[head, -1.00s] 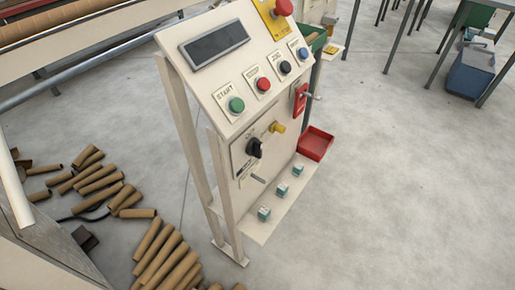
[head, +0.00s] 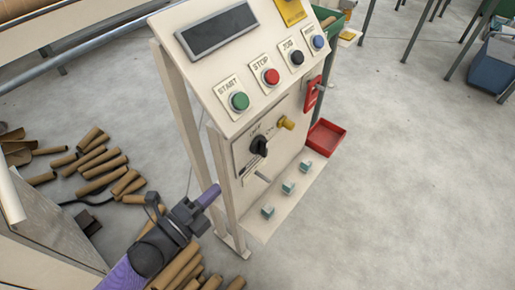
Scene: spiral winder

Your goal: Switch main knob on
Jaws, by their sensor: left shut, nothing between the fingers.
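The main knob (head: 259,145) is a black rotary switch on a plate on the lower front panel of the cream control stand (head: 202,150). Lettering beside it is small, and I cannot tell its setting for sure. My left gripper (head: 210,195) comes in from the bottom left on a purple arm. It is shut and empty, left of and below the knob and apart from it. Its fingertips point up and right, close to the stand's post. My right gripper is not in view.
Green start (head: 239,101), red stop (head: 271,76), black and blue buttons sit above the knob. A yellow knob (head: 286,123), a red lever (head: 313,95) and a thin pin are nearby. Cardboard tubes (head: 102,163) lie on the floor at left.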

